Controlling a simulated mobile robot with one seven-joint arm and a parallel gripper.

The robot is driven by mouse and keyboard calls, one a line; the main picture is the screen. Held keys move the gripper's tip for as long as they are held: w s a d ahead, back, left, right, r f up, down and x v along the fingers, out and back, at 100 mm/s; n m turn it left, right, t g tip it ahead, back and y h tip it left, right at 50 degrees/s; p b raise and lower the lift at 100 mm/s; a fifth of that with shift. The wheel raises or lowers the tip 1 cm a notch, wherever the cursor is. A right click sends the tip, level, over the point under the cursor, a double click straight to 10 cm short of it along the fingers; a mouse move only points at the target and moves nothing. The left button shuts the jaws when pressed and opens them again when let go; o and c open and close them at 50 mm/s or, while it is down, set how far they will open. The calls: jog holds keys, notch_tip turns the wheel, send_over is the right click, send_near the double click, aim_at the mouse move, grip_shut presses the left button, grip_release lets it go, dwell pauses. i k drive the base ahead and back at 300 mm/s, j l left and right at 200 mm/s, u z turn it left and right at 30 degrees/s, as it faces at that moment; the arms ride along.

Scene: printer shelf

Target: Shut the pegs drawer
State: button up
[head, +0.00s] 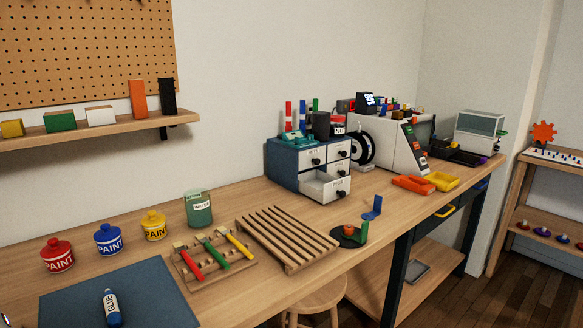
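A small blue drawer cabinet (283,166) with white drawer fronts and dark round knobs stands on the workbench, right of the middle of the head view. A lower drawer (336,190) is pulled out toward the front of the bench, and its light inside shows from above. Its front carries a small label that is too small to read surely, so I cannot confirm that it is the pegs drawer. The other drawers, such as the upper left one (311,157), look shut. My gripper is not in view.
A slatted wooden rack (287,238) lies in front of the cabinet. A black round base with small coloured parts (350,236) and a blue bracket (372,208) are near the open drawer. Orange (412,184) and yellow trays lie to the right. Markers and jars stand on the cabinet.

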aim_at(322, 183)
jog(key=i+l+z, duration=0.25)
jog(key=l, duration=0.3)
jog(key=i+l+z, duration=0.2)
jog(key=i+l, duration=0.2)
